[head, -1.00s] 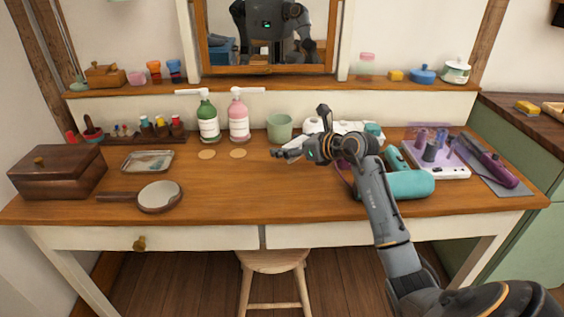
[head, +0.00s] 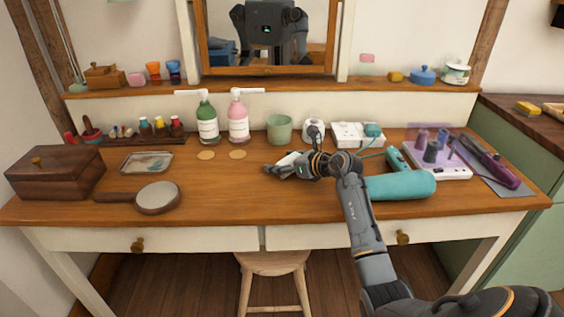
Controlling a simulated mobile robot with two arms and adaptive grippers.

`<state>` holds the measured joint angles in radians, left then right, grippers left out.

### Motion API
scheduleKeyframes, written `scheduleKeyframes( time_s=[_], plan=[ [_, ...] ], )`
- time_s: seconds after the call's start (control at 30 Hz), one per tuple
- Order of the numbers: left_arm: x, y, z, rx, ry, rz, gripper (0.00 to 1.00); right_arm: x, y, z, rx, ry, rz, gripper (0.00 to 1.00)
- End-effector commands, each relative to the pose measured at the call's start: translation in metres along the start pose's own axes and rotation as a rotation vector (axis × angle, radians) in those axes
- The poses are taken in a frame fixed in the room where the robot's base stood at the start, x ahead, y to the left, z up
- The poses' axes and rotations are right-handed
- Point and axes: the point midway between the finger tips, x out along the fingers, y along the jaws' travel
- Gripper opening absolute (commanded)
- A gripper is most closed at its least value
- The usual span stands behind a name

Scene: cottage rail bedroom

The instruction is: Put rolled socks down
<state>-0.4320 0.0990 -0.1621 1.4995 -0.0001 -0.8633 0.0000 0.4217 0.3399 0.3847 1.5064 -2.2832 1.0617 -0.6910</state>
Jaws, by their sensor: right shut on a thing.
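My right gripper (head: 276,170) is low over the middle of the wooden dressing table (head: 235,195), in front of the green cup. It is shut on a small pale thing, which I take to be the rolled socks (head: 290,158). Only a whitish part shows behind the fingers; the rest is hidden by the gripper. I cannot tell whether the socks touch the tabletop. My left gripper is not in view.
A green cup (head: 280,128) and pink (head: 238,122) and green (head: 207,122) pump bottles stand behind the gripper. A hand mirror (head: 157,197) and wooden box (head: 56,173) are at left.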

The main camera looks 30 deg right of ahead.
Motion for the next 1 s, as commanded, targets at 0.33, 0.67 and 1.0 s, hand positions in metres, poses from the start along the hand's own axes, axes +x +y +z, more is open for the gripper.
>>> scheduleKeyframes(
  time_s=[0.33,0.67,1.0],
  plan=[
    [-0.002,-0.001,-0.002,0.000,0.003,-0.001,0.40,0.000,0.000,-0.001,0.000,0.000,0.000,1.00],
    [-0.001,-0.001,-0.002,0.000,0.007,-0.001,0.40,-0.007,-0.001,0.001,-0.001,0.001,-0.002,1.00],
    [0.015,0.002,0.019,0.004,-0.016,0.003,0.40,-0.078,-0.001,0.000,-0.004,0.004,-0.003,1.00]
  ],
)
